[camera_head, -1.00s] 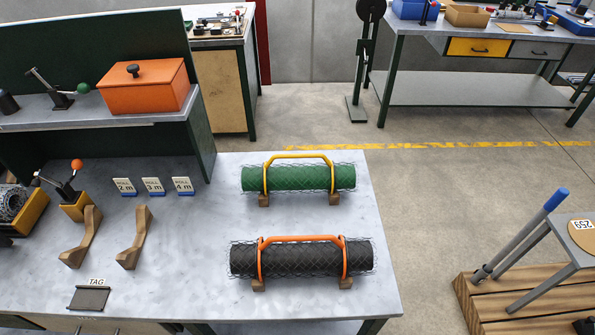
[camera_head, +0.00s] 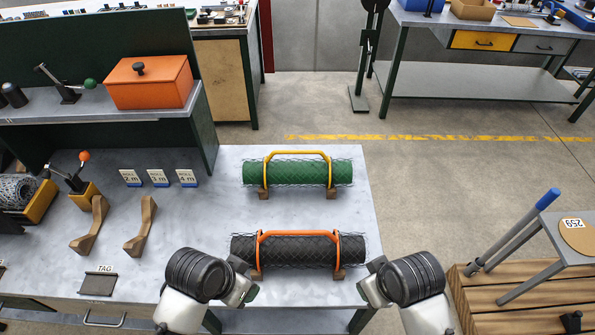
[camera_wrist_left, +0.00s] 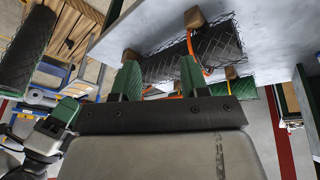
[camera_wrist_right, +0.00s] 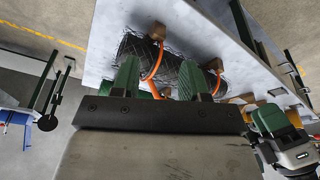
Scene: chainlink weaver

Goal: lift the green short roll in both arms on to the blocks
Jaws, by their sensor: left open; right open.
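The green short roll (camera_head: 300,172) lies at the back right of the table, wrapped in wire mesh, with a yellow carrying frame (camera_head: 297,154) over it. It rests on two small wooden supports. Two curved wooden blocks (camera_head: 90,226) (camera_head: 142,227) stand apart at the left of the table, with nothing on them. My left gripper (camera_head: 246,284) is open at the table's front edge, near the left end of the black roll. My right gripper (camera_head: 370,284) is open near that roll's right end. Both are empty and well short of the green roll.
A black mesh roll (camera_head: 298,251) with an orange frame lies between my grippers and the green roll. A lever stand (camera_head: 80,187), number cards (camera_head: 158,178) and a TAG plate (camera_head: 98,283) are on the left. The table (camera_head: 205,225) is clear between blocks and rolls.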

